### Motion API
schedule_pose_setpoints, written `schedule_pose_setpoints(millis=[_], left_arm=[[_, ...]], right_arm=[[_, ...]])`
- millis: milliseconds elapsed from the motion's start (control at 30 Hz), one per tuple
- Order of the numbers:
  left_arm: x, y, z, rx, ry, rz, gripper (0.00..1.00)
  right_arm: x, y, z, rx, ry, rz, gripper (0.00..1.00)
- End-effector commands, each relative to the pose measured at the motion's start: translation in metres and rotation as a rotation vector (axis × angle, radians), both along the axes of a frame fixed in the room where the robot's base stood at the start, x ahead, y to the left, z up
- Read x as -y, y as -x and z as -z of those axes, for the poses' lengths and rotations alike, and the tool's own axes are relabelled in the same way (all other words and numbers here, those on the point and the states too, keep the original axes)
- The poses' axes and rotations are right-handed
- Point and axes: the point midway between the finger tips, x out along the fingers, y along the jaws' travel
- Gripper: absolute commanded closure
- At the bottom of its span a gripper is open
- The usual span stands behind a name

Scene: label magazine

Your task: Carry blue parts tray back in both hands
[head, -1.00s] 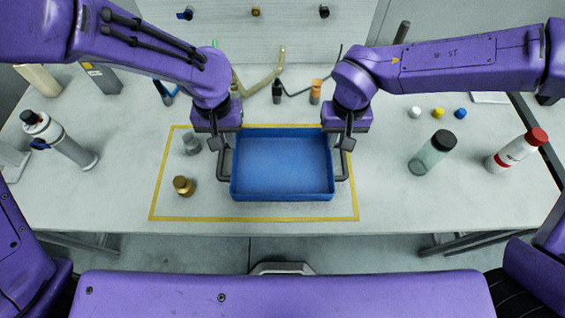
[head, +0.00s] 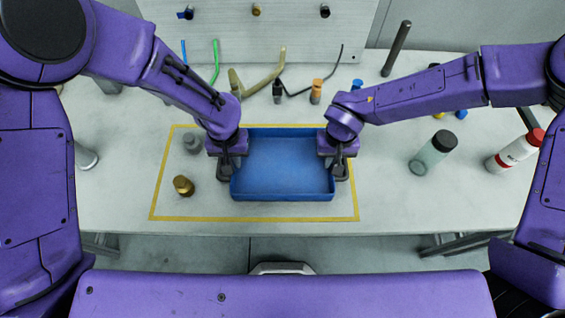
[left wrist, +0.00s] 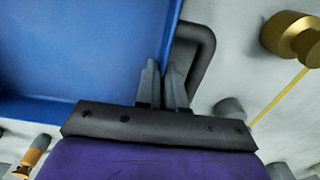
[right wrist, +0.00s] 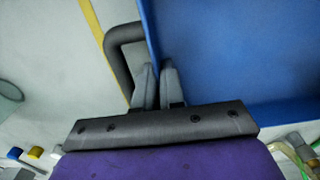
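The blue parts tray (head: 283,197) sits empty on the table, inside a yellow outline. It also shows in the left wrist view (left wrist: 70,50) and the right wrist view (right wrist: 240,50). A dark loop handle (left wrist: 208,45) stands out from its left end, another (right wrist: 115,60) from its right end. My left gripper (left wrist: 162,65) has its fingers close together at the left end wall, one on each side of it, beside the handle. My right gripper (right wrist: 158,68) is placed likewise at the right end wall. Both look shut on the tray wall; the fingertip contact is partly hidden.
The yellow outline (head: 185,218) surrounds the tray. A brass knob (head: 183,186) and a grey one (head: 192,144) stand left of it. Several tools lie behind.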

Motion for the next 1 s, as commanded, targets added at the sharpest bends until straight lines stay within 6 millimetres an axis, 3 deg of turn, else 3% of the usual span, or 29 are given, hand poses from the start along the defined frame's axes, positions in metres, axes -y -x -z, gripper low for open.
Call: schedule_pose_setpoints(millis=[367, 800, 1000], left_arm=[[0.000, 0.000, -0.002, 0.000, 0.000, 0.000, 1.00], [0.000, 0.000, -0.051, 0.000, 0.000, 0.000, 1.00], [0.000, 0.000, -0.051, -0.001, 0.000, 0.000, 1.00]], right_arm=[[0.000, 0.000, -0.002, 0.001, -0.001, 0.000, 1.00], [0.000, 0.000, -0.052, 0.001, -0.001, 0.000, 1.00], [0.000, 0.000, -0.051, 0.001, -0.001, 0.000, 1.00]])
